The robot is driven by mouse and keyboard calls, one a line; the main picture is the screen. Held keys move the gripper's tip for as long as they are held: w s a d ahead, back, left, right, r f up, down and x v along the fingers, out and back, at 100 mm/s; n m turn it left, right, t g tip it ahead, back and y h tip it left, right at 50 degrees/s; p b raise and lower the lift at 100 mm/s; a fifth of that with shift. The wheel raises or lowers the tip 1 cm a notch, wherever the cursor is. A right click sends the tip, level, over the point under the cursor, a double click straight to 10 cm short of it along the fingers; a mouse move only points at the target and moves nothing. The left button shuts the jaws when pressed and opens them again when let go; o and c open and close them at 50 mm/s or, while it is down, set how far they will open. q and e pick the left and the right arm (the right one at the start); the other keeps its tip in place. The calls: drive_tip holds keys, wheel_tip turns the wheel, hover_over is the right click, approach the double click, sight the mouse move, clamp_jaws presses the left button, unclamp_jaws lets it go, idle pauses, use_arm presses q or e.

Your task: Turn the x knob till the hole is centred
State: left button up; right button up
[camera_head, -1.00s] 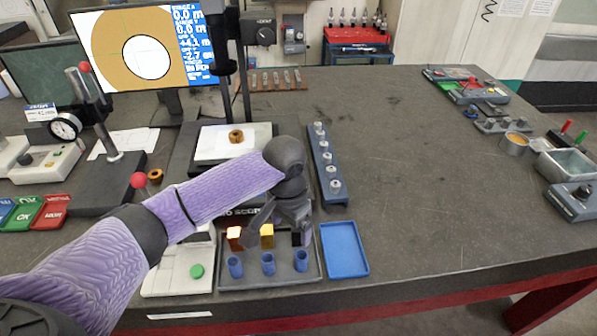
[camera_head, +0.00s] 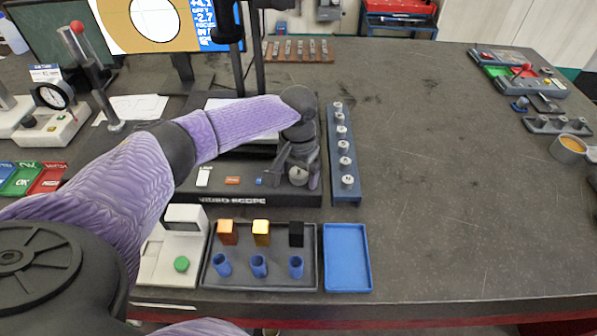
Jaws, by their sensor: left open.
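The video scope (camera_head: 190,192) stands at the middle left with its dark base facing me. A round grey knob (camera_head: 298,175) sits at the right of its front; I cannot read whether it is marked x. My left gripper (camera_head: 298,178) points down at this knob, its open fingers on either side of it. I cannot tell whether they touch it. The monitor (camera_head: 112,38) shows an orange field with a white round hole (camera_head: 155,16), a little right of the field's middle. Its top is cut off. My left arm hides the stage's middle and any part on it. My right gripper is out of view.
A grey tray (camera_head: 210,280) with coloured blocks and blue cups lies in front of the scope. A blue tray (camera_head: 347,258) is beside it. A rack of silver-topped pieces (camera_head: 345,192) stands close right of my gripper. The table's right middle is clear.

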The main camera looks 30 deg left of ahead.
use_arm(q)
drive_tip(key=shift+w, duration=0.1)
drive_tip(key=shift+c, duration=0.4)
clamp_jaws()
drive_tip(key=shift+r+n+p, duration=0.2)
drive_tip(key=shift+n+p, duration=0.1)
drive_tip(key=shift+p, duration=0.35)
drive_tip(key=n+p, duration=0.4)
drive_tip(key=p, duration=0.1)
drive_tip(key=shift+d+r, duration=0.1)
drive_tip(key=n+p, duration=0.2)
drive_tip(key=n, duration=0.1)
drive_tip(key=n+p, duration=0.1)
drive_tip(key=n, duration=0.1)
drive_tip(key=shift+n, duration=0.3)
drive_tip(key=shift+f+n+p, duration=0.2)
drive_tip(key=shift+n+p, duration=0.3)
drive_tip(key=shift+n, duration=0.3)
